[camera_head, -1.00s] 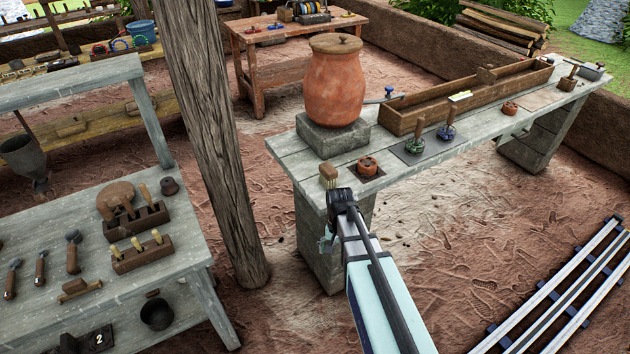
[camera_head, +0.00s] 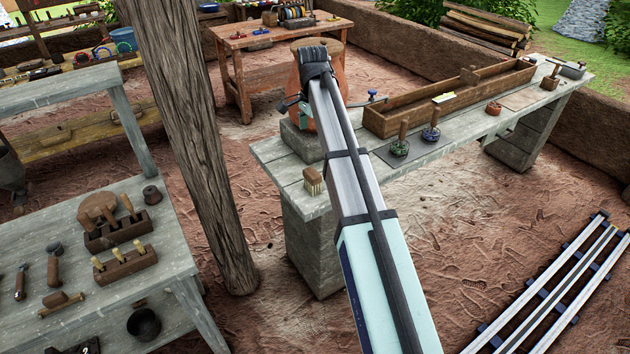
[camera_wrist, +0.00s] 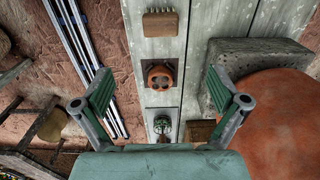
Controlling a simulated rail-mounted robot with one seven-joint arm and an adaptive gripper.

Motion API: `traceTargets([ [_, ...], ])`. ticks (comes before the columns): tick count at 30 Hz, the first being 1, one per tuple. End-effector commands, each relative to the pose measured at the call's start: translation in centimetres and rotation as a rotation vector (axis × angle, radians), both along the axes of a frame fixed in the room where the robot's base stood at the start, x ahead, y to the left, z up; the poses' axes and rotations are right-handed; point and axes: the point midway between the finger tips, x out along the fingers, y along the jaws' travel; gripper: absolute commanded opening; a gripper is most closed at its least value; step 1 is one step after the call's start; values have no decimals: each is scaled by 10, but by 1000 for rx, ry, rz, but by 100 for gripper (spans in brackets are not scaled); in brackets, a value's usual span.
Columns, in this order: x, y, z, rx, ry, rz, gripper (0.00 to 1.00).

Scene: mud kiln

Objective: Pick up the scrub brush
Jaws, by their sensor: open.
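The scrub brush (camera_head: 314,181) is a small wooden block with pale bristles, at the near left end of the grey plank bench (camera_head: 272,152). In the wrist view the scrub brush (camera_wrist: 160,23) lies near the top, with its bristles showing along one edge. My gripper (camera_wrist: 161,88) is open and empty, its green fingers spread wide. The brush is beyond the fingertips, apart from them. In the head view my arm crosses over the bench and the gripper itself is mostly hidden.
A small terracotta piece (camera_wrist: 160,77) on a dark tile shows between my fingers. A large clay pot (camera_wrist: 268,120) on a stone block (camera_wrist: 240,62) stands close to the right finger. A long wooden trough (camera_head: 440,104) and two knobbed tools (camera_head: 400,141) are farther along the bench.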

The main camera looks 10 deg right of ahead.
Motion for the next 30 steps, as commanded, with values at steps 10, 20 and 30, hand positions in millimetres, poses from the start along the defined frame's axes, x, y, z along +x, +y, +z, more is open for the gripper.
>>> traceTargets([
  [10,-2,0,-58,0,3,-1,97],
  [20,-1,0,-110,0,1,0,97],
  [30,0,1,-125,0,0,0,97],
])
